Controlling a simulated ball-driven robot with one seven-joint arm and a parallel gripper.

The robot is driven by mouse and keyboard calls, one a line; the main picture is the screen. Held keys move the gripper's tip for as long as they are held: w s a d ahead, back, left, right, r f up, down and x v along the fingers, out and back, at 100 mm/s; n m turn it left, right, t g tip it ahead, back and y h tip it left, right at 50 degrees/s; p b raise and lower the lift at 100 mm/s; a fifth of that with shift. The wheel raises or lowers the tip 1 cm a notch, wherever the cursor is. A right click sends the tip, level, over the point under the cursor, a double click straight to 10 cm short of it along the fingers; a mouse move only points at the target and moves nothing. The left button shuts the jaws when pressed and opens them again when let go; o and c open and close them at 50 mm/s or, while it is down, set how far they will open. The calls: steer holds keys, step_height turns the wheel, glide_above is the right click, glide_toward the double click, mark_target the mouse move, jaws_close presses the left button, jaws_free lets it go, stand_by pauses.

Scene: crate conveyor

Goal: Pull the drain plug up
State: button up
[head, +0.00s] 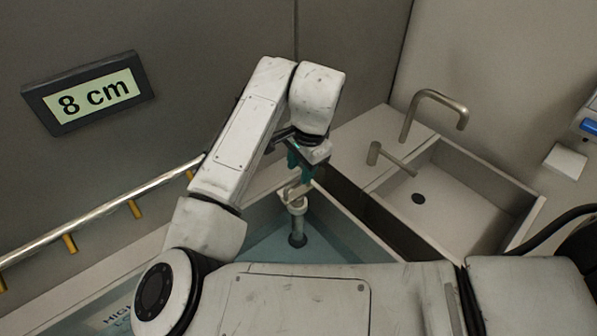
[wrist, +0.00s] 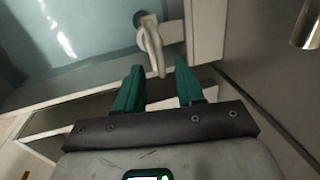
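The drain plug (head: 298,222) is a pale upright post with a beige loop-like handle at its top and a dark base in the water of the left basin (head: 345,226). My gripper (head: 300,172) is just above the handle, with its green fingers pointing down. In the wrist view the two fingers (wrist: 160,66) are spread apart with nothing clamped. The handle of the plug (wrist: 152,42) lies just beyond the fingertips, its near end reaching toward the gap between them. Whether a finger touches it I cannot tell.
A wall display (head: 97,92) reads "8 cm". To the right is an empty sink (head: 465,190) with a dark drain, a curved tap (head: 436,98) and a short lever-like spout (head: 392,158). A metal rail (head: 100,215) runs along the left wall. A basin wall stands close beside the gripper.

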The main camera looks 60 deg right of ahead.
mark_target(299, 180)
steer(key=shift+w+d+f, duration=0.1)
steer(key=shift+w+f, duration=0.05)
steer(key=shift+f, duration=0.65)
steer(key=shift+w+f, duration=0.1)
steer(key=shift+f, duration=0.65)
jaws_close()
